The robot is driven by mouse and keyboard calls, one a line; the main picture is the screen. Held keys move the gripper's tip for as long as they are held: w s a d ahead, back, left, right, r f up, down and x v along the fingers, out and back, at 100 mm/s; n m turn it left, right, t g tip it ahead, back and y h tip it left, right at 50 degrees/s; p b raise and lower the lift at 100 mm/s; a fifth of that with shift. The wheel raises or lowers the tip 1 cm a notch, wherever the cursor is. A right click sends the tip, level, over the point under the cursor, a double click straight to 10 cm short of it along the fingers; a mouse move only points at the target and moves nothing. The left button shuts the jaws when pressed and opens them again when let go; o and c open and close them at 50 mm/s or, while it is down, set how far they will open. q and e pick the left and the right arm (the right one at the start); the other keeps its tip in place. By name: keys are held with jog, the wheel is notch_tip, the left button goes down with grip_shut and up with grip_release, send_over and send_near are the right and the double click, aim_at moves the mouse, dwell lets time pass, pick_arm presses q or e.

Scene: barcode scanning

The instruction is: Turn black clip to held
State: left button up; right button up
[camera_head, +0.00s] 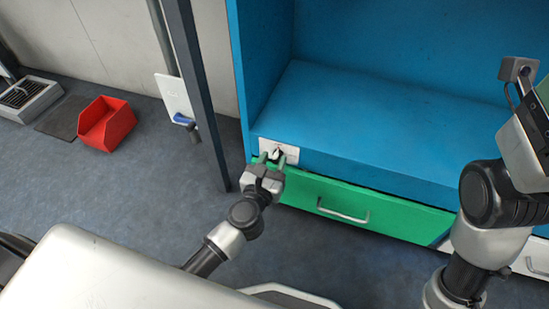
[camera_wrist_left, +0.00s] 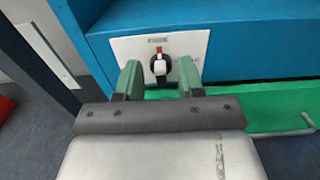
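The black clip (camera_wrist_left: 160,67) sits on a white plate (camera_wrist_left: 125,47) fixed to the front of the blue cabinet. It is a small dark knob with a white part at its middle and a red mark just above it. The plate also shows in the head view (camera_head: 292,154). My left gripper (camera_head: 272,158) is in front of the plate. Its two green fingers are apart, one on each side of the clip in the left wrist view (camera_wrist_left: 159,64). I cannot tell whether they touch it. My right gripper is outside the views; only its arm shows at the right.
A green drawer (camera_head: 370,210) with a silver handle is just below the plate. The blue cabinet (camera_head: 370,115) has an empty shelf above it. A dark post (camera_head: 200,90) stands left of the cabinet. A red bin (camera_head: 105,124) lies on the floor at the left.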

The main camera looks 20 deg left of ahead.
pick_arm(q)
jog(key=shift+w, duration=0.7)
jog(key=c, duration=0.6)
